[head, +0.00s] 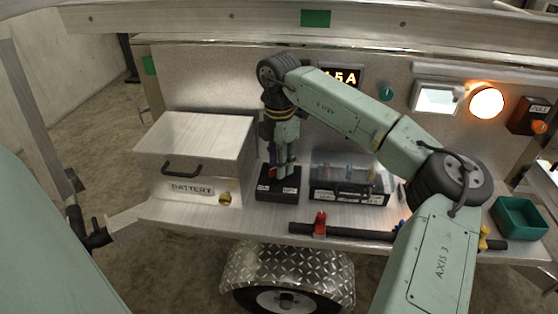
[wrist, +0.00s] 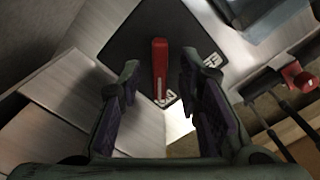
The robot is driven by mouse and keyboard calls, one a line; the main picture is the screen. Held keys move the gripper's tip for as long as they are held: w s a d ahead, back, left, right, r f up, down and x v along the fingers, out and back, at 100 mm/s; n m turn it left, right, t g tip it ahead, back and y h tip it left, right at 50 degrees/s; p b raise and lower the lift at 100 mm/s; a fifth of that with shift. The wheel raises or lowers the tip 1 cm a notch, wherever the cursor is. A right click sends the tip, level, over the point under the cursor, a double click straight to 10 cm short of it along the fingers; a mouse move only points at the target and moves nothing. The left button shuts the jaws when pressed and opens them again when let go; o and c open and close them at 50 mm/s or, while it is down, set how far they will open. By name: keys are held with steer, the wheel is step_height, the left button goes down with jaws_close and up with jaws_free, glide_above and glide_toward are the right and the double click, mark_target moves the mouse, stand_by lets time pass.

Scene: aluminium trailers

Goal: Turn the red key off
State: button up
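The red key (wrist: 160,69) is a straight handle on the black switch box (wrist: 138,38). In the wrist view it points down toward a white label (wrist: 166,98) that I cannot read surely; another label (wrist: 211,60), seemingly OFF, is to its right. In the head view the red key (head: 272,173) shows partly beside my gripper (head: 281,168), on the black box (head: 277,191). In the wrist view my gripper (wrist: 158,82) is open, with one finger on each side of the key and visible gaps to it. It holds nothing.
The battery box (head: 196,143) stands left of the switch box. A clear-covered fuse box (head: 349,181) stands close on the right. A pipe with a red valve handle (head: 320,222) runs along the front. A green tray (head: 520,217) sits far right, below a lit lamp (head: 486,100).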

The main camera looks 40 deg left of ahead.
jaws_close()
stand_by(0.3)
stand_by(0.5)
steer(key=n+b, duration=0.1)
steer(key=n, duration=1.2)
steer(key=shift+n, duration=2.4)
